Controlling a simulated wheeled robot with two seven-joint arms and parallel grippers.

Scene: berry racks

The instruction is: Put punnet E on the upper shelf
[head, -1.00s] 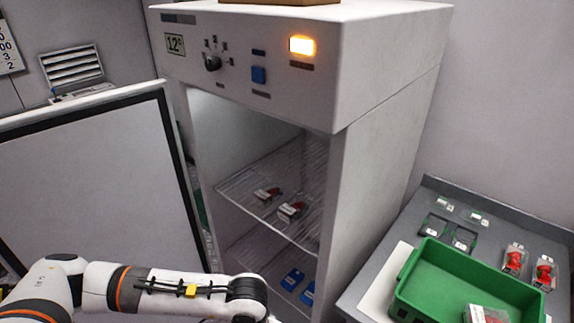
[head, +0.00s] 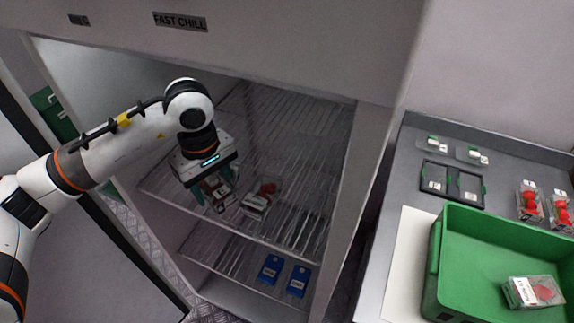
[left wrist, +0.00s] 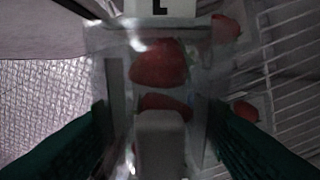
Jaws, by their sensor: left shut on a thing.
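My left gripper (head: 212,191) is inside the open cabinet, at the left front part of the upper wire shelf (head: 290,235). It is shut on a clear punnet (head: 218,188) with red berries. In the left wrist view this punnet (left wrist: 158,65) sits between the green fingers, and its white label (left wrist: 160,8) shows a partly cut-off letter that looks like E. I cannot tell whether it touches the shelf. Just right of it, clear packaging with red berries (head: 258,203) lies on the upper shelf; the gripper partly crowds this spot. My right gripper is not in view.
Two blue packs (head: 270,269) lie on the lower shelf. On the right, a grey bench (head: 410,165) carries a green crate (head: 434,265) with a berry punnet (head: 533,292) in it, and two more punnets (head: 529,201) behind. The upper shelf is clear towards the back and right.

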